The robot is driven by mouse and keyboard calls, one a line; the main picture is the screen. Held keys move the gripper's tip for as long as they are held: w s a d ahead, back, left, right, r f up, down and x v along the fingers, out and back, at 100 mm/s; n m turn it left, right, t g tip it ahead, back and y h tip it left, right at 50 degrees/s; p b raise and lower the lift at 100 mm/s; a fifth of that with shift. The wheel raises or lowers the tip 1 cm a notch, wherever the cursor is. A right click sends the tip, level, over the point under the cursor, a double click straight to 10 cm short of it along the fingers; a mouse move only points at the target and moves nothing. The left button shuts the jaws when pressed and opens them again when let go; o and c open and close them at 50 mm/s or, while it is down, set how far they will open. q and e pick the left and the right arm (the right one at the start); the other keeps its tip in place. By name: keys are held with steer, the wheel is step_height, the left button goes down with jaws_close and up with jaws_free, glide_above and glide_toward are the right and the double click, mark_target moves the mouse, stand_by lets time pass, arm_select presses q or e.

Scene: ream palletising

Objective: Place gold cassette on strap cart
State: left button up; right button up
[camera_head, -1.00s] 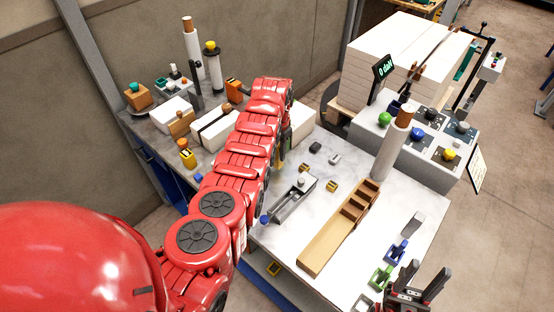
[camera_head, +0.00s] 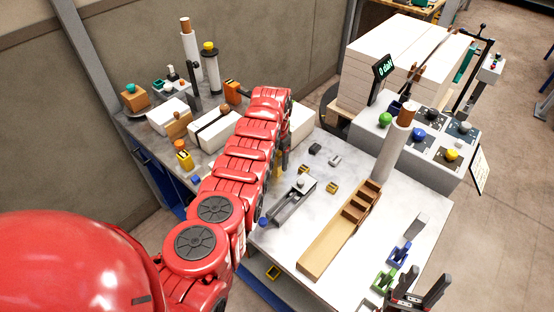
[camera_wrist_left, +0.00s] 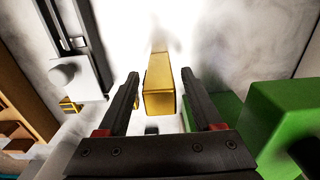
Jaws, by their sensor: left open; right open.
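A gold block, seemingly the gold cassette (camera_wrist_left: 160,88), stands between the fingers of my left gripper (camera_wrist_left: 162,82) in the left wrist view. The fingers are open, with a gap on each side of it. In the head view my left gripper (camera_head: 281,165) is low over the table beyond the arm, which hides much of it. My right gripper (camera_head: 421,281) is open and empty at the lower right. I cannot tell for certain which thing is the strap cart.
Green blocks (camera_wrist_left: 288,120) lie close to the right finger in the wrist view. The white table (camera_head: 375,215) holds a wooden stepped tray (camera_head: 325,245), a grey slide fixture (camera_head: 288,205), a pale cylinder (camera_head: 392,150) and small blue and green pieces (camera_head: 398,255). White reams (camera_head: 390,70) are stacked behind.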

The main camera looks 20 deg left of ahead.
mark_target(277, 152)
arm_select(q)
steer(key=shift+r, duration=0.1)
steer(key=shift+r+p, duration=0.4)
steer(key=shift+p, duration=0.05)
step_height(277, 152, up, 5)
steer(key=p, duration=0.3)
steer(key=shift+w+r+p, duration=0.1)
steer(key=shift+r+p, duration=0.1)
steer(key=shift+p, duration=0.15)
step_height(277, 152, up, 6)
steer(key=shift+p, duration=0.45)
